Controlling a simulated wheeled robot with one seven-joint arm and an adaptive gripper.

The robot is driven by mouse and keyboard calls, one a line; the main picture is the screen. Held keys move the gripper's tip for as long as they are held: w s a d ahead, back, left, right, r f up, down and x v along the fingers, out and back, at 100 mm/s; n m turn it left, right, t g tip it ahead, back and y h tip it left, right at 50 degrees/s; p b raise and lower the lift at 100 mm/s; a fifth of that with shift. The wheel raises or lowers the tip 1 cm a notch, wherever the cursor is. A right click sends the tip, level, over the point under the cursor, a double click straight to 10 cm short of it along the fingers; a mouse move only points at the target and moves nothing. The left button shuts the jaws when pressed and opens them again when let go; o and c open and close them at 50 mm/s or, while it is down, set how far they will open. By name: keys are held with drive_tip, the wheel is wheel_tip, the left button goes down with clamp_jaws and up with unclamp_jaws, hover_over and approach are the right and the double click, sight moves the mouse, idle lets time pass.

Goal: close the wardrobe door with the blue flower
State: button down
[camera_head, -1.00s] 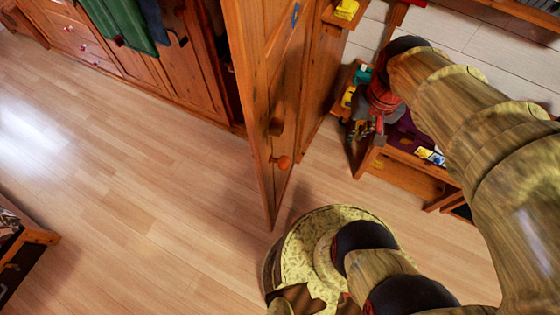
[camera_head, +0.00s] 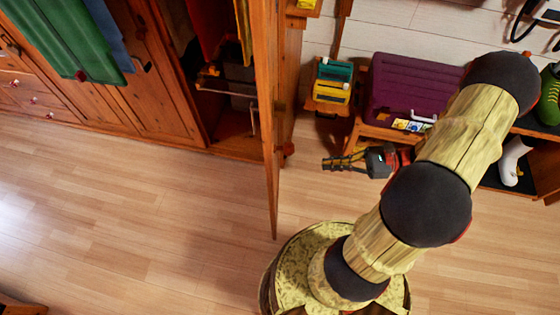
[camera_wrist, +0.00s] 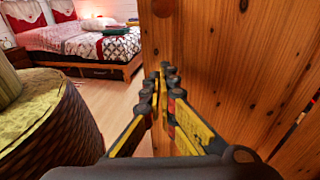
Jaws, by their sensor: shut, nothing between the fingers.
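The wardrobe door (camera_head: 266,95) is wooden and stands open, seen nearly edge-on in the head view. A round wooden knob (camera_head: 286,149) sits on its right side. The blue flower cannot be seen on it now. The wardrobe interior (camera_head: 232,118) is exposed left of the door. My gripper (camera_head: 328,164) is shut and empty, a little right of the door and knob, pointing left. In the wrist view the gripper (camera_wrist: 160,76) has its fingertips together in front of the door panel (camera_wrist: 240,60), near its left edge. Contact cannot be told.
A purple case (camera_head: 405,88) and a small teal and yellow item (camera_head: 332,82) are behind my arm. Green cloth (camera_head: 65,40) hangs on the left wardrobe front. The floor left of the door (camera_head: 120,210) is clear. A bed (camera_wrist: 85,42) shows in the wrist view.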

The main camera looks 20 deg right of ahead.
sight(285, 153)
drive_tip(key=shift+m+t+y, duration=0.3)
drive_tip(key=shift+t+y, duration=0.1)
drive_tip(key=shift+t, duration=0.1)
drive_tip(key=shift+w+a+r+b, duration=0.6)
drive_tip(key=shift+w+a, duration=0.65)
drive_tip(key=shift+a, duration=0.7)
drive_tip(key=shift+w+a+r+b, duration=0.45)
drive_tip(key=shift+w+a+b, duration=0.25)
drive_tip(key=shift+w+a, duration=0.9)
drive_tip(key=shift+w+a+r+b, duration=0.6)
drive_tip(key=shift+w+a, duration=0.35)
drive_tip(key=shift+a, duration=1.3)
